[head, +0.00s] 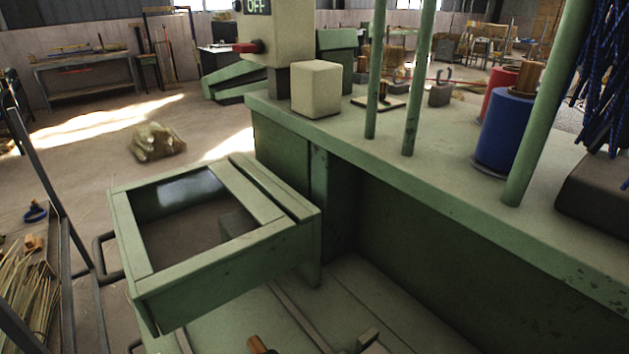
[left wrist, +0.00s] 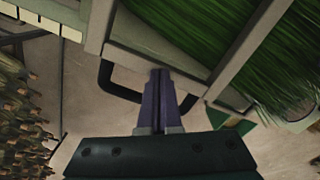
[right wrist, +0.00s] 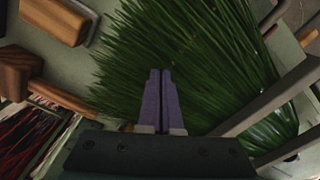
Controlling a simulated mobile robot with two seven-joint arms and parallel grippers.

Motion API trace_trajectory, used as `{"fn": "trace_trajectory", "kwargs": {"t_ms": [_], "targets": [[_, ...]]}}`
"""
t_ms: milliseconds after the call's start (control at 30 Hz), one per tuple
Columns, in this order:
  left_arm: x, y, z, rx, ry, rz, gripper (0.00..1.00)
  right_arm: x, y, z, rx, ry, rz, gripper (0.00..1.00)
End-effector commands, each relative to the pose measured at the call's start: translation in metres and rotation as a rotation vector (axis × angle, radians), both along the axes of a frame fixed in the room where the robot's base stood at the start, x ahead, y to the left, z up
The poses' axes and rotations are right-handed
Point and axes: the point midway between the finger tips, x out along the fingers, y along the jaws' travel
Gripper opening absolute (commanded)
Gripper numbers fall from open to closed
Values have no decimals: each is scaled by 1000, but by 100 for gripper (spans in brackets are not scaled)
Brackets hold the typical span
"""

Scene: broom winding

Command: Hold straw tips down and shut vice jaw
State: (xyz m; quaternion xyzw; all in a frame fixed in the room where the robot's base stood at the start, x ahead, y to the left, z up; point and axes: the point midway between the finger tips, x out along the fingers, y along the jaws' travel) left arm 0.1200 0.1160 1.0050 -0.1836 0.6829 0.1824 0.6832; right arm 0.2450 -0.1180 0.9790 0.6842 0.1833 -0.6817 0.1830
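Green straw (right wrist: 190,60) fans out in the right wrist view, with a glossy rounded part at lower right. My right gripper (right wrist: 160,75) has its purple fingers together over the straw; contact cannot be told. Green straw (left wrist: 205,25) also shows between grey bars (left wrist: 150,55) in the left wrist view. My left gripper (left wrist: 159,75) has its fingers together, overlapping a dark bent handle (left wrist: 118,90); whether they grip it is unclear. In the head view, a green frame (head: 215,258), possibly the vice, juts out left of the bench. Neither gripper shows there.
The green bench (head: 440,165) carries upright posts (head: 415,80), a blue spool (head: 505,130) and a pale block (head: 316,88). Pale straw (head: 30,300) fills a rack at lower left. Wooden blocks (right wrist: 60,20) lie left of the straw. Floor left of the frame is largely open.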

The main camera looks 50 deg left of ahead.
Motion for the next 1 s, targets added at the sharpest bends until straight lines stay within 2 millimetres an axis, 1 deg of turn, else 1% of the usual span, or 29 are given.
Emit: {"fn": "trace_trajectory", "kwargs": {"t_ms": [33, 333, 433, 1000], "targets": [[0, 0, -3, 0, 1, 0, 0, -3, -6, -6, -13, 3, -1, 0], [0, 0, -3, 0, 1, 0, 0, -3, -6, -6, -12, 3, -1, 0], [0, 0, 1, -1, 0, 0, 0, -3, -6, -6, -12, 3, -2, 0], [0, 0, 45, 0, -1, -1, 0, -3, -6, -6, -12, 3, -2, 0]]}}
